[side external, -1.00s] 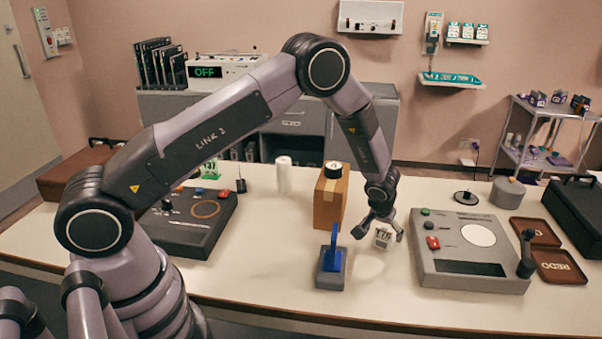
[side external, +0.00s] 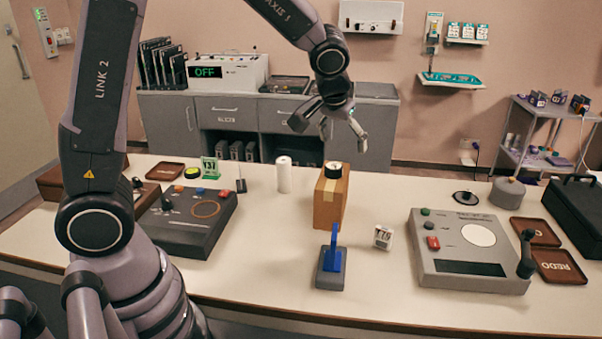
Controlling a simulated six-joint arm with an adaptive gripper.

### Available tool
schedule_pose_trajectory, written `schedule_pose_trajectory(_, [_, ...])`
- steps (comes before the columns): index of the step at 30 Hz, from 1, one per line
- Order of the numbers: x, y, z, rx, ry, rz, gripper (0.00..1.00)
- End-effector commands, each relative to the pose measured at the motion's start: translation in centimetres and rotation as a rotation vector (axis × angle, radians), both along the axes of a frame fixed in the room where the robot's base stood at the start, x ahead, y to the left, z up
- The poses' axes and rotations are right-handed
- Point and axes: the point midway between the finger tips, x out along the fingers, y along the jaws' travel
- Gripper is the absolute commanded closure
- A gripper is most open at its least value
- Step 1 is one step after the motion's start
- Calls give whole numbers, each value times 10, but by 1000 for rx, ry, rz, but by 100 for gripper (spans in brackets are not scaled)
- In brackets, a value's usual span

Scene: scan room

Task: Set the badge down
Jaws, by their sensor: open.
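A small white badge-like block with dark characters (side external: 383,237) stands on the table, right of the blue-handled grey stand and left of the large grey console. A green and white tag marked 137 (side external: 209,168) stands at the back left of the table; I cannot tell which of the two is the badge. My gripper (side external: 330,132) is open and empty, high above the back of the table, well above and left of the white block. Nothing touches the white block.
A grey stand with a blue upright (side external: 331,268) and a cardboard box (side external: 329,203) are left of the white block. A grey console (side external: 470,262) is to its right. A white cylinder (side external: 284,175) stands further back. The table front between stand and console is clear.

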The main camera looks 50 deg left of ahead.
Motion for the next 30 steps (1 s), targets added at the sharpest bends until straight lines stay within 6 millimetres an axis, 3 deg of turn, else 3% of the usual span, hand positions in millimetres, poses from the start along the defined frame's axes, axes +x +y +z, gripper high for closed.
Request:
schedule_pose_trajectory(1, [-25, 10, 28, 1, -14, -10, 25])
schedule_pose_trajectory(6, [-118, 30, 82, -1, -17, -94, 25])
schedule_pose_trajectory(12, [-216, 31, 99, -24, -36, -229, 25])
schedule_pose_trajectory(15, [-246, 27, 97, -33, -48, -285, 25])
schedule_pose_trajectory(20, [-267, 23, 93, -38, -58, -334, 25])
schedule_pose_trajectory(30, [-268, 22, 93, -38, -58, -341, 25])
